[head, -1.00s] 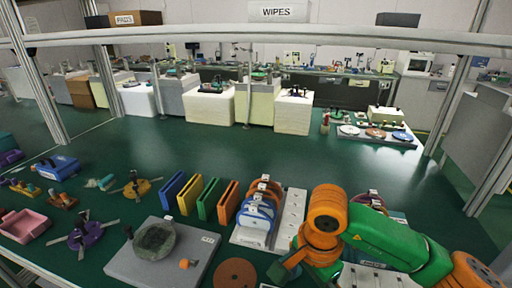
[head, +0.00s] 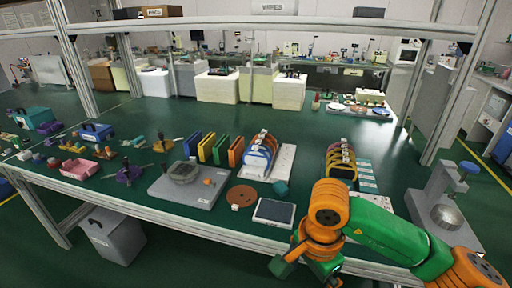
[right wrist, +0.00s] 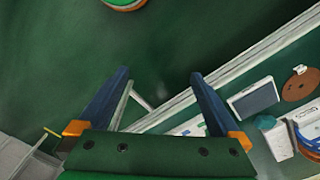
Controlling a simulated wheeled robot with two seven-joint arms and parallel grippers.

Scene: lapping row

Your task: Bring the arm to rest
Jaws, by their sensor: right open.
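My right arm (head: 385,232), green and orange, comes in from the lower right in the head view, in front of the bench's front edge. Its gripper is at the bottom of that view, partly hidden by the orange wrist. In the right wrist view the right gripper (right wrist: 155,95) shows two blue fingers with orange bases, spread wide apart. Nothing is between them except the floor and the bench's edge behind. My left gripper does not show in either view.
The green bench (head: 115,205) holds a grey plate (head: 188,188), a brown disc (head: 241,195), a dark-topped pad (head: 273,212), coloured upright slabs and racks of discs (head: 262,152). A metal stand (head: 440,205) is at the right. A grey bin (head: 112,235) stands below the bench.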

